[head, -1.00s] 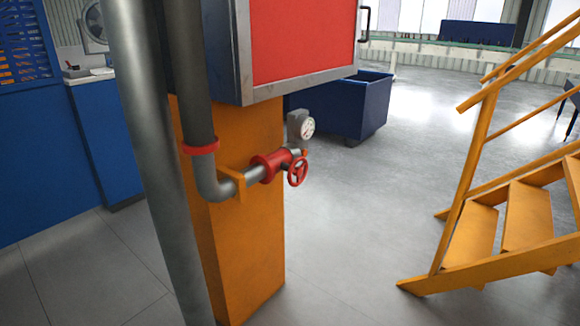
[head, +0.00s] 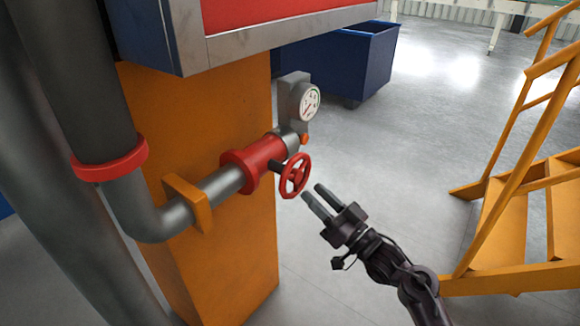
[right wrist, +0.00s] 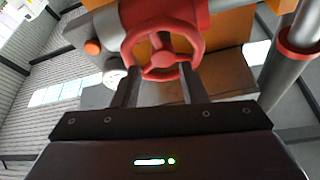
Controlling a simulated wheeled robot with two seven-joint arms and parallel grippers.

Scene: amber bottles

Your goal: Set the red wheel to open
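The red wheel (head: 295,176) sits on a short stem on the red valve body (head: 254,163) of a grey pipe. In the right wrist view the red wheel (right wrist: 163,58) is straight ahead, with spokes and a round hub. My right gripper (head: 314,198) is open, its two fingers apart and pointing at the wheel from the lower right. In the right wrist view its fingertips (right wrist: 157,68) overlap the wheel's lower rim on either side of the hub; whether they touch it I cannot tell. My left gripper is not in view.
A pressure gauge (head: 309,103) stands just above the wheel. An orange pillar (head: 225,265) is behind the pipe, under a grey-framed red cabinet (head: 270,15). Yellow stairs (head: 510,225) stand at the right. The floor between pillar and stairs is clear.

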